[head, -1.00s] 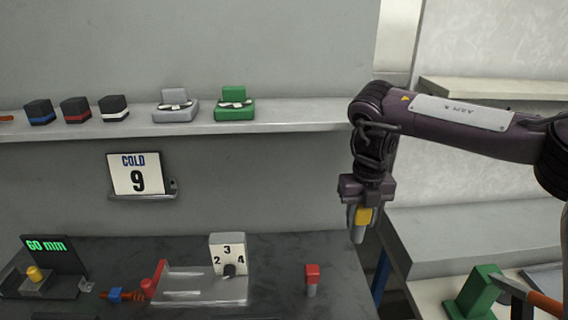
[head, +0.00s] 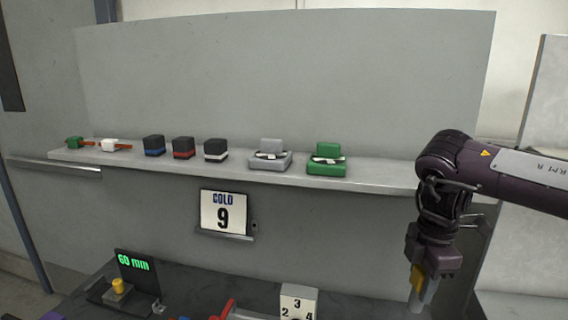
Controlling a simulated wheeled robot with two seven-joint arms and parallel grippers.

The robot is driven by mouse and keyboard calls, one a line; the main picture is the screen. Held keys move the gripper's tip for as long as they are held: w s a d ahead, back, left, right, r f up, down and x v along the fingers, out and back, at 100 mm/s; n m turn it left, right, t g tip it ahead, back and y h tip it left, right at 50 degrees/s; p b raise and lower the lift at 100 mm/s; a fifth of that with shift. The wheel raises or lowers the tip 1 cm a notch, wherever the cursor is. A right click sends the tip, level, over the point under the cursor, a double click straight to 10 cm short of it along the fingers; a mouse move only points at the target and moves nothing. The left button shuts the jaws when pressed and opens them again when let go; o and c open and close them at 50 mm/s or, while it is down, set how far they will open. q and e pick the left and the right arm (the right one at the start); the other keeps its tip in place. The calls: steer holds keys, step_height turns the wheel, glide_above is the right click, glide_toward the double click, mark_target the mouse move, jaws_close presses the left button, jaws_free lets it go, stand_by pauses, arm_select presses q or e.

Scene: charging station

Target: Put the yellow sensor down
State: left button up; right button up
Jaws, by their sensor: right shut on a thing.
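My right gripper (head: 425,268) is at the right of the head view, pointing down and shut on the yellow sensor (head: 417,276). The sensor has a yellow upper part and a grey lower part that hangs below the fingers. It is held in the air in front of the grey back panel, clear of the shelf. My left gripper is not in view.
A shelf (head: 380,178) carries several black blocks with coloured bands, a grey device (head: 271,158) and a green device (head: 327,163).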

steer(key=a+m, duration=0.1)
steer(key=m, duration=0.1)
steer(key=a+r+m, duration=0.1)
steer(key=m, duration=0.2)
steer(key=shift+a+r, duration=0.1)
steer(key=a+r+m, duration=0.2)
steer(key=a+m, duration=0.3)
steer(key=m, duration=0.8)
steer(key=shift+s+a+r+m, duration=0.2)
steer(key=shift+s+r+m, duration=0.15)
steer(key=shift+s, duration=0.1)
